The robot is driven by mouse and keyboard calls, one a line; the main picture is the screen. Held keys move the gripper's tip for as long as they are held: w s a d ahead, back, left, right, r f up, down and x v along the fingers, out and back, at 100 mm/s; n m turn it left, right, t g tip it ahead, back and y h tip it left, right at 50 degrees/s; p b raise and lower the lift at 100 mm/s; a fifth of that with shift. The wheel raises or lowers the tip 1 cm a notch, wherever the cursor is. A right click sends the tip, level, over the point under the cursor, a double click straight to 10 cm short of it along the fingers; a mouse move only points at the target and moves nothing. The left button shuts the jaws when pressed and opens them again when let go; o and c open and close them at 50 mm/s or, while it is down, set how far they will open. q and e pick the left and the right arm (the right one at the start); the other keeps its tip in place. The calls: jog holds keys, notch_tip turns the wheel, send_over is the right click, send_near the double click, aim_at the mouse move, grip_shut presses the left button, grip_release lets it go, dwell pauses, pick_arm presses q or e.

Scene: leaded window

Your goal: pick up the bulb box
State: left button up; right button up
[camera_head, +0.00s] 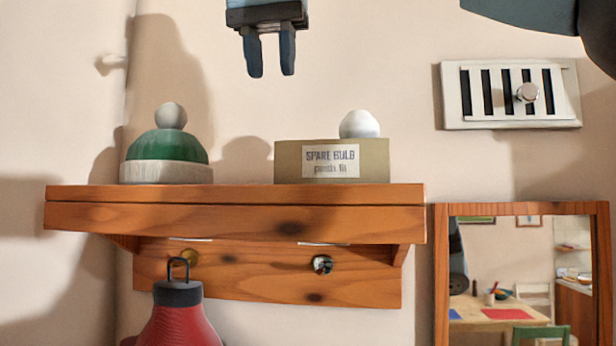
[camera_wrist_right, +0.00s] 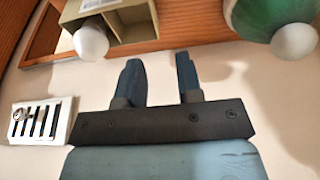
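The bulb box (camera_head: 290,161) is a khaki box with a white label reading "SPARE BULB", standing on the wooden shelf (camera_head: 235,217). A white round bulb (camera_head: 360,124) shows at its top right. In the right wrist view the box (camera_wrist_right: 126,33) has an open compartment, and the bulb (camera_wrist_right: 90,40) sits beside it. My right gripper (camera_head: 270,74) points down above the shelf, higher than the box and a little left of its middle. Its fingers (camera_wrist_right: 160,75) are apart with nothing between them. My left gripper is not in view.
A green and white knit hat (camera_head: 168,147) with a pompom stands left of the box, with a gap between. A red lantern-like object (camera_head: 179,312) hangs below the shelf. A wall vent (camera_head: 510,94) and a wood-framed mirror (camera_head: 440,270) are at the right.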

jog(key=shift+s+d+f, duration=0.15)
jog(key=shift+d+f, duration=0.05)
jog(key=shift+f, duration=0.4)
jog(key=shift+s+d+f, duration=0.1)
jog(key=shift+d+f, duration=0.1)
jog(key=shift+f, duration=0.35)
jog(key=b+x, duration=0.1)
jog(key=x, duration=0.2)
jog(key=b+x, duration=0.1)
jog(key=x, duration=0.1)
jog(key=shift+w+b, duration=0.35)
jog(key=shift+w+f, duration=0.15)
jog(key=shift+f, duration=0.2)
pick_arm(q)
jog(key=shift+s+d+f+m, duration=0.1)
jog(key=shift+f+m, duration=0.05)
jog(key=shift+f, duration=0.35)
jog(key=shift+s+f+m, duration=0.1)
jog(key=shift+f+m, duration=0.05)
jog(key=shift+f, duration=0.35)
pick_arm(e)
jog(key=shift+a+f, duration=0.1)
